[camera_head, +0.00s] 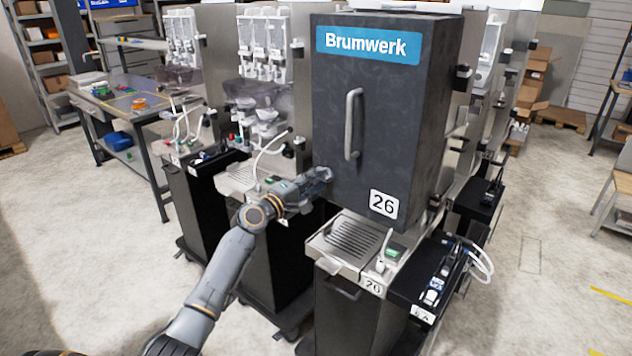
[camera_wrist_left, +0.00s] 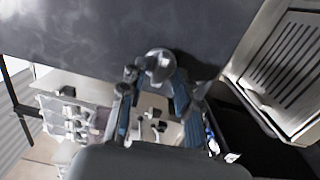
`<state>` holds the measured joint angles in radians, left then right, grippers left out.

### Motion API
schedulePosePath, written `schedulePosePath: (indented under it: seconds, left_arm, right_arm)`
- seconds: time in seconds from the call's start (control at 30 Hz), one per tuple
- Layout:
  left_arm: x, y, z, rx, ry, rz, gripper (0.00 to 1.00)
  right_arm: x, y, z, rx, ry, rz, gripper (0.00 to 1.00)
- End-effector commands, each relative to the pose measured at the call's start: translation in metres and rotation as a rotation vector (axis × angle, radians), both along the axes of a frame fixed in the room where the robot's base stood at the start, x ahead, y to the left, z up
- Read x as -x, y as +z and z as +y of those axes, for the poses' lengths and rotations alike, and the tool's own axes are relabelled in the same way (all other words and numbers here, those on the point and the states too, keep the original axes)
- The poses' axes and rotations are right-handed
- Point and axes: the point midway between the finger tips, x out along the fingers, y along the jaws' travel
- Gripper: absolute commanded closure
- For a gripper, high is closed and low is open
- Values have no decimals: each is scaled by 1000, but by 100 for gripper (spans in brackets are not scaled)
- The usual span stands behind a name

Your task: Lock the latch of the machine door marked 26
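The dark door (camera_head: 415,125) of the machine marked 26 (camera_head: 384,203) looks closed, with a grey vertical handle (camera_head: 352,125) on its front. My left gripper (camera_head: 319,176) is at the door's lower left edge, below and left of that handle. In the left wrist view, a rounded silver knob (camera_wrist_left: 159,66), which looks like the latch, sits at the door's edge. My left gripper's two blue-sided fingers (camera_wrist_left: 157,92) are apart, with the knob between or just beyond their tips; I cannot tell if they touch it. In the head view my gripper hides the latch. My right gripper is not in view.
A drip tray (camera_head: 352,236) juts out below the door, with a black side shelf (camera_head: 420,275) at its right. Similar dispensers (camera_head: 268,60) stand close on the left. A workbench (camera_head: 125,105) is farther left. The floor at the front left is clear.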

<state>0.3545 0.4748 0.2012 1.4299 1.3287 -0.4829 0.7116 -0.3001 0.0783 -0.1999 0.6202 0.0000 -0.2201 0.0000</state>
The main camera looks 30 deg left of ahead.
Motion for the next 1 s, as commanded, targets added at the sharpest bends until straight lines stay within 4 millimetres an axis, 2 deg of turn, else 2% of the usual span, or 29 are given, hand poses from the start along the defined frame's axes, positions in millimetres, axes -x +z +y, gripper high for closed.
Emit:
schedulePosePath:
  seconds: [0.37,0.57,0.8,1.0]
  left_arm:
    - [5,-1,1,-3,0,1,65]
    - [34,-2,5,-3,0,2,65]
    - [81,-3,11,-2,0,3,65]
    - [108,-3,15,-1,0,2,65]
  right_arm:
    - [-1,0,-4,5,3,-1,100]
    - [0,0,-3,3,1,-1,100]
    - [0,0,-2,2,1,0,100]
    - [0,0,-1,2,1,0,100]
